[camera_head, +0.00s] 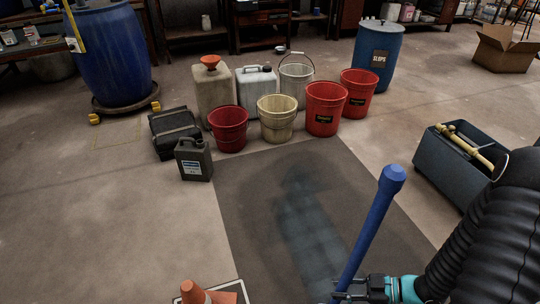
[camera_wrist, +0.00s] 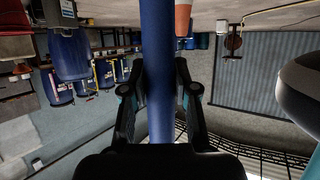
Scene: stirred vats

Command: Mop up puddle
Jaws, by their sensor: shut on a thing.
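My gripper (camera_head: 362,287) is at the lower right of the head view, shut on a blue pole (camera_head: 371,232) that I take for the mop handle. The pole leans, its capped upper end up and to the right. Its lower end runs out of the bottom of the head view, so no mop head shows. In the wrist view the pole (camera_wrist: 157,50) passes between the fingers of my gripper (camera_wrist: 160,95). A bluish wet-looking puddle (camera_head: 306,228) lies on the dark floor patch (camera_head: 245,215), left of the pole.
A grey mop bucket with a wringer (camera_head: 446,165) stands right. Red buckets (camera_head: 325,108), a cream bucket (camera_head: 277,119) and a dark jerrycan (camera_head: 194,160) line the patch's far edge. A traffic cone (camera_head: 200,294) stands front left. Floor at left is clear.

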